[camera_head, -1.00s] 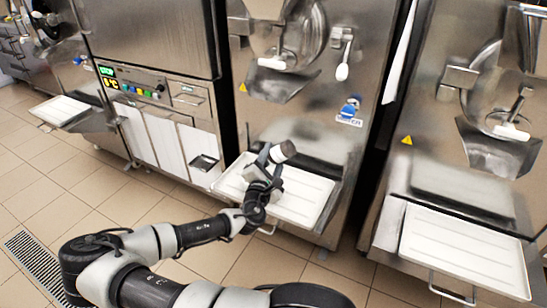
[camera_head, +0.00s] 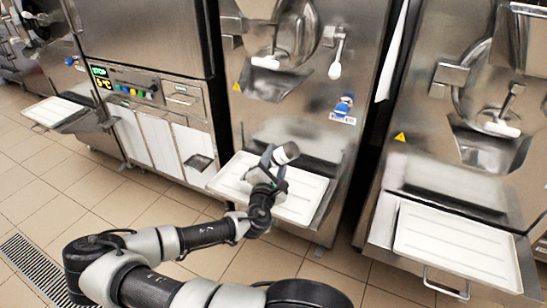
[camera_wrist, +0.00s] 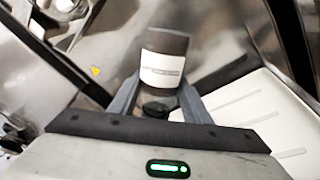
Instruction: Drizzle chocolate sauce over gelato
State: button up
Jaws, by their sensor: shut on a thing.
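My gripper (camera_head: 268,166) is shut on a bottle, seen in the head view as a small dark and white cylinder (camera_head: 286,153). In the wrist view the bottle (camera_wrist: 164,64) has a dark brown body, a pale label and a dark cap end towards the gripper, between the two grey fingers. It is tilted in the head view, above the white tray (camera_head: 312,199) of the middle machine. I cannot read its label. I cannot make out any gelato in either view; the tray looks bare where it shows.
The middle batch freezer (camera_head: 290,95) rises behind the tray, with a spout and a white-handled lever. Another freezer with a white tray (camera_head: 455,245) stands at right. A control-panel machine (camera_head: 150,90) stands at left. The tiled floor at lower left is open, with a drain grate (camera_head: 35,270).

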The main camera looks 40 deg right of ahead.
aim_at(283, 158)
jog(key=shift+s+d, duration=0.25)
jog(key=shift+s, duration=0.4)
jog(key=shift+s+d, duration=0.25)
jog(key=shift+s, duration=0.35)
jog(key=shift+r+m+p, duration=0.15)
jog(key=shift+m+p, duration=0.2)
jog(key=shift+m, duration=0.35)
jog(key=m, duration=0.2)
jog(key=shift+m, duration=0.4)
jog(key=shift+r+m+p, duration=0.5)
jog(key=shift+m+p, duration=0.1)
jog(key=shift+m, duration=0.2)
jog(key=shift+r+m+p, duration=0.3)
jog(key=shift+r+m, duration=0.05)
jog(key=shift+m, duration=0.4)
jog(key=shift+r+m+p, duration=0.25)
jog(key=shift+r+m, duration=0.05)
jog(key=shift+m, duration=0.45)
